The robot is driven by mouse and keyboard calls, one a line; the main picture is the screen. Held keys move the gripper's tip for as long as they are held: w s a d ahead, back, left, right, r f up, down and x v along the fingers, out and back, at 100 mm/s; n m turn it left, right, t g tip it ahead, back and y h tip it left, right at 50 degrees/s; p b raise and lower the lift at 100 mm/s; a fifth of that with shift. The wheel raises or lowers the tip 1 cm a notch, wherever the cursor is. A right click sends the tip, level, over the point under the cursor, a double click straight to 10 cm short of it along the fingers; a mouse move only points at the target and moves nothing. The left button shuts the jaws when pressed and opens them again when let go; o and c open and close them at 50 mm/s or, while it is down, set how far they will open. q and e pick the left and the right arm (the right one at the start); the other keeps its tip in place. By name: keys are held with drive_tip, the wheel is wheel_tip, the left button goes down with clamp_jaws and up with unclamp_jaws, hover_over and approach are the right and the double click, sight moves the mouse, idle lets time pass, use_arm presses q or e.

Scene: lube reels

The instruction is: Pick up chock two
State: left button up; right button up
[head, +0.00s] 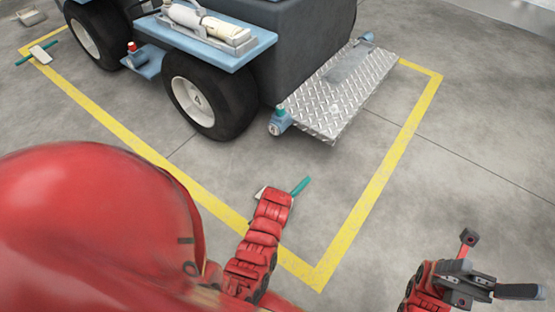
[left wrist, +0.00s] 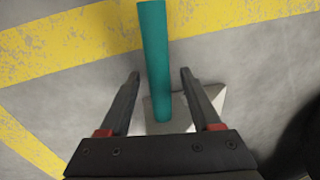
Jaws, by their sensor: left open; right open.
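A pale wedge chock with a teal bar handle (head: 301,186) lies on the floor near the yellow line, mostly hidden behind my left arm in the head view. In the left wrist view its teal handle (left wrist: 154,50) runs up between the spread fingers of my left gripper (left wrist: 160,74), and the pale wedge (left wrist: 205,101) lies below. The left gripper is open, with a finger on each side of the handle; I cannot tell its height above it. A similar chock (head: 42,54) lies far left. No number shows on either. My right gripper (head: 502,266) is open and empty at lower right.
A blue-grey wheeled vehicle (head: 305,40) with black tyres (head: 208,97) and a diamond-plate step (head: 340,95) stands inside a yellow floor outline (head: 385,180). The concrete floor at right is clear.

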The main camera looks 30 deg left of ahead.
use_arm(q)
clamp_jaws()
idle(0.3)
idle(1.1)
